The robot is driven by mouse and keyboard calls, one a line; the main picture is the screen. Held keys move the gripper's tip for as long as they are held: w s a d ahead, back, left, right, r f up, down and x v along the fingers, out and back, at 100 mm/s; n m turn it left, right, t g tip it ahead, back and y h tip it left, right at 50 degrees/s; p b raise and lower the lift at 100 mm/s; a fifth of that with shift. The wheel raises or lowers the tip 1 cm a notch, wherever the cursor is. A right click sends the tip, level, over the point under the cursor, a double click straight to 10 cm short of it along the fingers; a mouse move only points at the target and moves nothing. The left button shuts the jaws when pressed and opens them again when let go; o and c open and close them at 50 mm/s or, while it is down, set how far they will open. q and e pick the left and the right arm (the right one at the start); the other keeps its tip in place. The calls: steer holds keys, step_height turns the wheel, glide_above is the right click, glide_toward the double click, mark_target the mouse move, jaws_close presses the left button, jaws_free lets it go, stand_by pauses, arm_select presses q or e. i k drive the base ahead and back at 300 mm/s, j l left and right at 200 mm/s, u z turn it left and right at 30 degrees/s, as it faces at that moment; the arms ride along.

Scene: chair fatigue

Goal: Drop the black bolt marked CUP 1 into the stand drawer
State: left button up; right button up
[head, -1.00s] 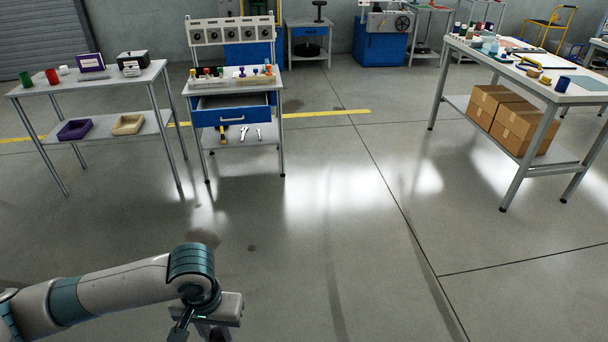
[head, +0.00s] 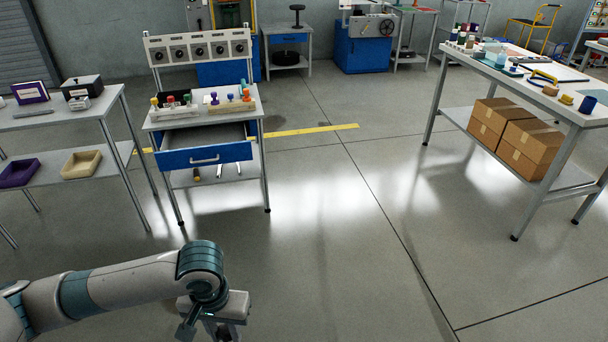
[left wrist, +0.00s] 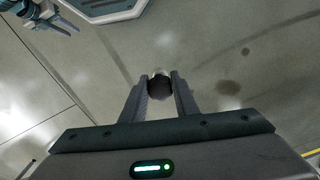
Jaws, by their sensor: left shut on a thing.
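My left gripper (head: 215,328) is low at the bottom of the head view, well short of the stand. In the left wrist view its two fingers (left wrist: 160,92) are shut on a dark, round-ended bolt (left wrist: 160,86); no marking on it is readable. The stand drawer (head: 205,157) has a blue front with a pale handle. It is pulled open under the top of the small grey stand, and the part of its inside that shows looks empty.
The stand top (head: 240,115) carries racks of coloured-knobbed pieces below a panel of dials. A table with a purple tray (head: 20,172) and a beige tray (head: 82,164) is at left. A long workbench with cardboard boxes (head: 530,148) is at right. The floor between is clear.

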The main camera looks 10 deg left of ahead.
mark_target(214, 143)
steer(key=i+j+z, duration=0.1)
steer(key=i+j, duration=0.25)
steer(key=i, duration=0.2)
steer(key=i+j+z, duration=0.1)
steer(key=i+j, duration=0.3)
steer(key=i, duration=0.15)
steer(key=i+j, duration=0.2)
steer(key=j, duration=0.15)
steer(key=i+j+z, duration=0.1)
steer(key=j, duration=0.25)
steer(key=i+j, duration=0.3)
steer(key=i+j+z, duration=0.15)
steer(key=j, duration=0.55)
steer(key=i+j, duration=0.1)
steer(key=j, duration=0.15)
steer(key=i, duration=0.5)
